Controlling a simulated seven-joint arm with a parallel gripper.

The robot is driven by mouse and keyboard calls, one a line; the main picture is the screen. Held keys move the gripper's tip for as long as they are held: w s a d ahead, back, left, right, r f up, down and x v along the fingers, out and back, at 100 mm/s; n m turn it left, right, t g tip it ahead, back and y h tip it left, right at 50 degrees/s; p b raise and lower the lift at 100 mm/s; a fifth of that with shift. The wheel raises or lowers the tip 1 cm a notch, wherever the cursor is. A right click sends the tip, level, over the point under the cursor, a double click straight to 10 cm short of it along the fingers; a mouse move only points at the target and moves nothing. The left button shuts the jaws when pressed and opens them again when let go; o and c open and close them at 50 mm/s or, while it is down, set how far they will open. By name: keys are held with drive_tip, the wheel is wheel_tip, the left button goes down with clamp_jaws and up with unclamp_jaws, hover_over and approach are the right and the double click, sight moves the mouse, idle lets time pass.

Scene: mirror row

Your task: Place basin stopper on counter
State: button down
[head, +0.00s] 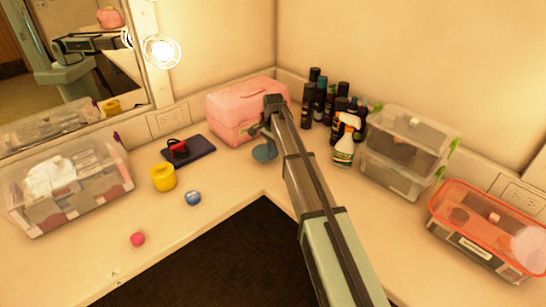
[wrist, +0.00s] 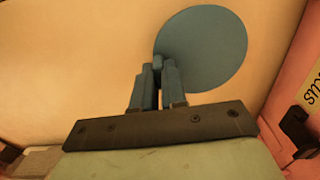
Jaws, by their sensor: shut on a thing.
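The basin stopper is a round blue-grey disc (head: 264,152) just in front of the pink box in the head view. It fills the upper right middle of the wrist view (wrist: 205,48). My gripper (wrist: 157,70) is shut on a narrow part at the disc's near edge. In the head view my gripper (head: 267,131) is partly hidden by my own arm. The stopper is over the cream counter (head: 225,220). I cannot tell whether it touches the counter.
The pink box (head: 235,112) stands close behind my gripper. Several bottles, a spray bottle (head: 345,142) and clear bins (head: 405,150) stand to the right. A yellow roll (head: 163,178), a blue round item (head: 193,198) and a dark pad (head: 190,151) lie left. The counter's front left is mostly clear.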

drive_tip(key=shift+f, duration=1.65)
drive_tip(key=shift+f, duration=0.15)
drive_tip(key=c, duration=1.2)
unclamp_jaws()
drive_tip(key=shift+o, duration=0.2)
wheel_tip(320, 180, up, 12)
drive_tip(key=shift+r, duration=0.15)
